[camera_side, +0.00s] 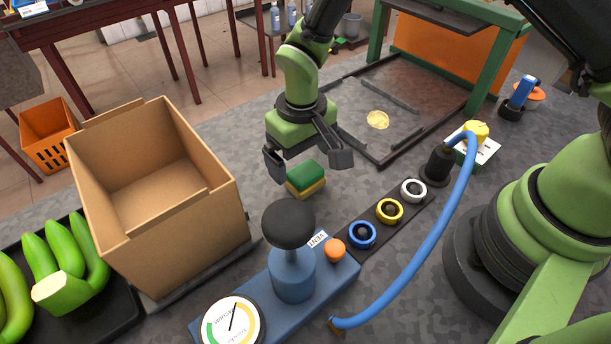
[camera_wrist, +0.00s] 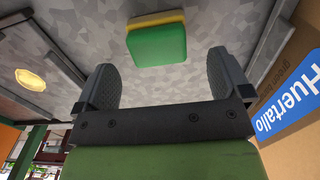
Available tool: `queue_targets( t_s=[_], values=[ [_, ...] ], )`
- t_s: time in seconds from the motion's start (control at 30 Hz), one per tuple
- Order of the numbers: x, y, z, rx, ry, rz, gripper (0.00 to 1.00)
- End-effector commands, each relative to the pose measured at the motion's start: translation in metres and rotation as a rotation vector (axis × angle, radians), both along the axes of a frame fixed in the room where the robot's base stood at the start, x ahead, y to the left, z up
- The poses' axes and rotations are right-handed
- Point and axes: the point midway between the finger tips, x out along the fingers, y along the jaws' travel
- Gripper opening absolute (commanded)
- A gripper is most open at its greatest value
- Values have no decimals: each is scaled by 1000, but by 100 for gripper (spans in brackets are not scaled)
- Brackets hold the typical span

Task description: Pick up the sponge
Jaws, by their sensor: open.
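The sponge (camera_side: 306,179) is a small block, green on top and yellow below, lying on the grey surface near the middle of the side view. In the wrist view the sponge (camera_wrist: 157,41) shows at the top, beyond and between the fingertips. My gripper (camera_side: 309,163) is open, its two dark fingers spread above and around the sponge's position, with nothing held. In the wrist view my gripper (camera_wrist: 160,80) shows a clear gap between its fingers. I cannot tell the exact height of the fingertips above the sponge.
An open cardboard box (camera_side: 160,200) stands left of the sponge. A blue vent unit with a black knob (camera_side: 289,224) and several coloured rings (camera_side: 363,235) lie in front. A blue hose (camera_side: 432,256) arches at right. A shallow dark tray (camera_side: 400,85) lies behind.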

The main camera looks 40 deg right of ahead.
Motion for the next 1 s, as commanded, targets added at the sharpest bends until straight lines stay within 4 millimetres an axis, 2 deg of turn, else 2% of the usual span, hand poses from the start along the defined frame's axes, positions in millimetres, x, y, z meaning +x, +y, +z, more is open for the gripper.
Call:
queue_targets(
  t_s=[0.1, 0.2, 0.47, 0.57, 0.7, 0.73, 1.0],
  values=[
    [-2, -1, -21, -2, 5, 1, 96],
    [-2, -1, -31, -1, 3, 0, 96],
    [-1, -1, -34, 0, 0, 0, 96],
    [-1, -1, -34, 0, 0, 0, 77],
    [-1, -1, -34, 0, 0, 0, 45],
    [-1, -1, -34, 0, 0, 0, 43],
    [-1, -1, -33, 0, 0, 0, 42]
  ],
)
